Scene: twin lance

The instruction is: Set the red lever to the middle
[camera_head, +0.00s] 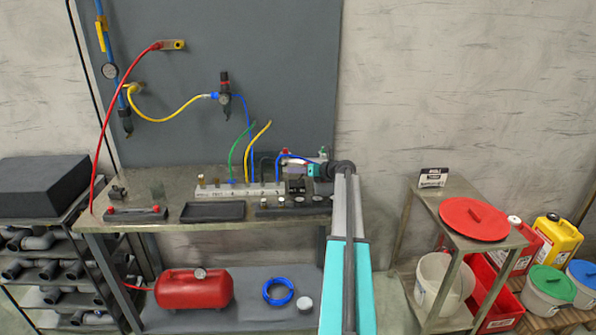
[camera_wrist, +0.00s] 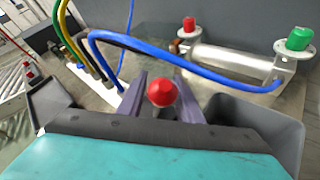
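In the wrist view, a round red knob (camera_wrist: 161,92), which looks like the red lever's end, sits between the two dark fingers of my gripper (camera_wrist: 161,97). The fingers stand apart on either side of it; whether they touch it is unclear. The lever's shaft and base are hidden, so its position cannot be read. In the head view, my gripper (camera_head: 314,170) is at the right end of the workbench (camera_head: 150,226), and the lever cannot be made out there.
A blue hose (camera_wrist: 145,43) arches just beyond the fingers to a silver cylinder (camera_wrist: 230,62) with a red knob (camera_wrist: 189,24) and a green knob (camera_wrist: 299,38). A grey tray (camera_wrist: 285,135) lies at right. A black tray (camera_head: 213,211) lies on the bench. A small side table (camera_head: 450,190) stands right.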

